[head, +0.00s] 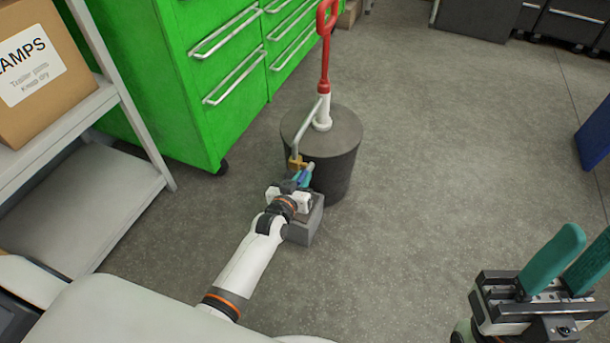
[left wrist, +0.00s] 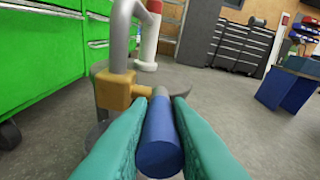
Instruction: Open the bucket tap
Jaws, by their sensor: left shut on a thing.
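The dark grey bucket (head: 338,168) stands on the floor with a red-handled pump (head: 324,70) upright on its lid. A grey pipe (head: 307,130) runs down from the pump to a brass tap (head: 295,162) at the bucket's near side. The brass tap body also shows in the left wrist view (left wrist: 116,92). My left gripper (head: 303,176) is shut on the blue tap handle (left wrist: 160,140), which lies between its two teal fingers. My right gripper (head: 570,262) is at the lower right, its teal fingers apart, open and empty, far from the bucket.
A grey block (head: 305,222) sits on the floor below the tap. A green drawer cabinet (head: 190,70) stands behind and left of the bucket. A shelf with a cardboard box (head: 40,70) is at the far left. The floor right of the bucket is clear.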

